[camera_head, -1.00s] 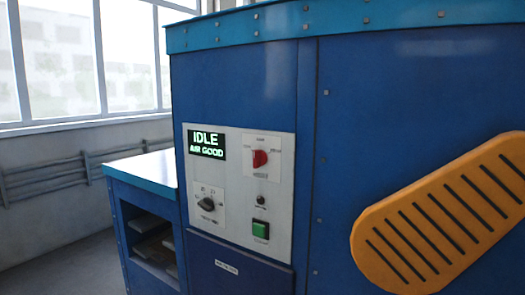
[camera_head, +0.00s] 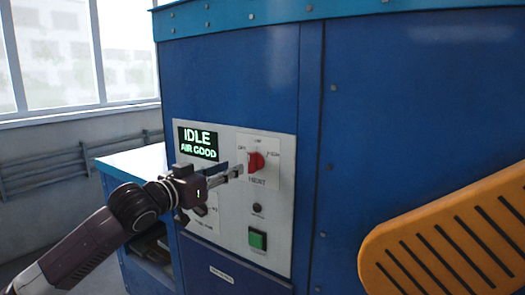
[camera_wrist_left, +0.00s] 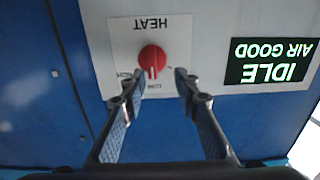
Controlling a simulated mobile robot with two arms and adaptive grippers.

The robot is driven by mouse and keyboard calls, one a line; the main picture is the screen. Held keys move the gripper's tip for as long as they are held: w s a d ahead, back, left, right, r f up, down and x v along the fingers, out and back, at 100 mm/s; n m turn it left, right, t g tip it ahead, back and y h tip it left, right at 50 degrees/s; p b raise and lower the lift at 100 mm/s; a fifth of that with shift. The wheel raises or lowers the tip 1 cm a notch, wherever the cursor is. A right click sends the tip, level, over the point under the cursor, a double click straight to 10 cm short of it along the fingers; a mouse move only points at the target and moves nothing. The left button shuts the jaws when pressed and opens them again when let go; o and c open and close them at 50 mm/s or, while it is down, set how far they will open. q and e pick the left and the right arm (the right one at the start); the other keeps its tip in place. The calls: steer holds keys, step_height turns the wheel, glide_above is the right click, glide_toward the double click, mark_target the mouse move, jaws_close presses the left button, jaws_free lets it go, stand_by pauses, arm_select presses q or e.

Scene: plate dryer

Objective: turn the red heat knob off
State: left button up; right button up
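The red heat knob (camera_head: 256,161) sits on a white label plate on the machine's light grey control panel (camera_head: 274,220). In the left wrist view, which shows the panel upside down, the red knob (camera_wrist_left: 152,58) has a pale mark pointing toward the label that reads LOW. My left gripper (camera_head: 238,172) is in front of the panel, just left of the knob in the head view. In the left wrist view its two fingers (camera_wrist_left: 157,84) are spread, with the knob centred just beyond the gap between the tips. No contact is visible. My right gripper is not in view.
The display (camera_head: 198,142) reads IDLE, AIR GOOD. A black dial (camera_head: 181,217) is partly hidden behind my left arm. A green button (camera_head: 257,239) and a small dark knob (camera_head: 257,208) are below the red knob. A slotted orange panel (camera_head: 450,240) is at right.

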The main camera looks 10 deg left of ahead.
mark_target(249, 155)
arm_select(q)
steer(key=w+d+p, duration=0.1)
steer(key=w, duration=0.1)
steer(key=w+d+r, duration=0.1)
steer(key=w, duration=0.1)
steer(key=w+d+r+p, duration=0.1)
steer(key=w, duration=0.1)
steer(key=shift+w+d+r+p, duration=0.1)
steer(key=shift+d+r+p, duration=0.1)
steer(key=shift+d+p, duration=0.15)
jaws_close()
